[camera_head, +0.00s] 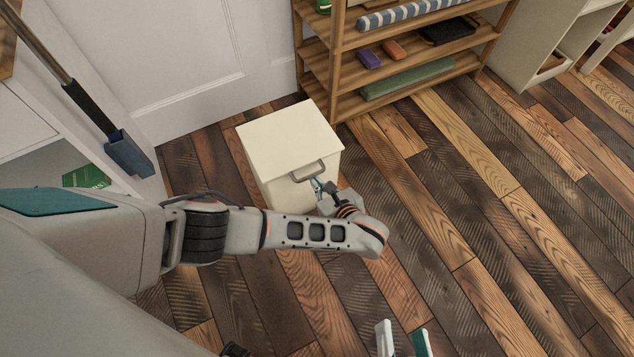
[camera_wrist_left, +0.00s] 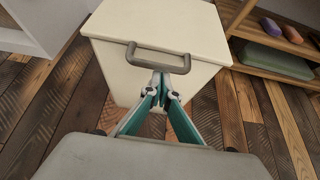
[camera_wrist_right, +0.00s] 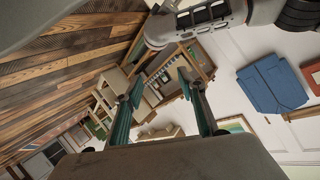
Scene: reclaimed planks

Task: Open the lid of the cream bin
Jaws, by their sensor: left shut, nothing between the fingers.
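The cream bin (camera_head: 279,187) stands on the plank floor with its flat lid (camera_head: 288,138) down. A grey bar handle (camera_head: 307,171) is on the lid's front edge. In the left wrist view the lid (camera_wrist_left: 160,28) and handle (camera_wrist_left: 158,57) are straight ahead. My left gripper (camera_head: 317,185) is shut and empty, its fingertips (camera_wrist_left: 160,82) just below the handle in the picture; I cannot tell whether they touch it. My right gripper (camera_head: 402,338) is open and empty at the bottom of the head view, away from the bin. Its spread fingers show in the right wrist view (camera_wrist_right: 160,85).
A wooden shelf (camera_head: 335,60) with rolled cloth and small boxes stands behind the bin at right. A white door (camera_head: 165,60) is behind it. A white cabinet (camera_head: 70,140) and a dark-handled tool (camera_head: 90,110) are at left. Floor to the right is clear.

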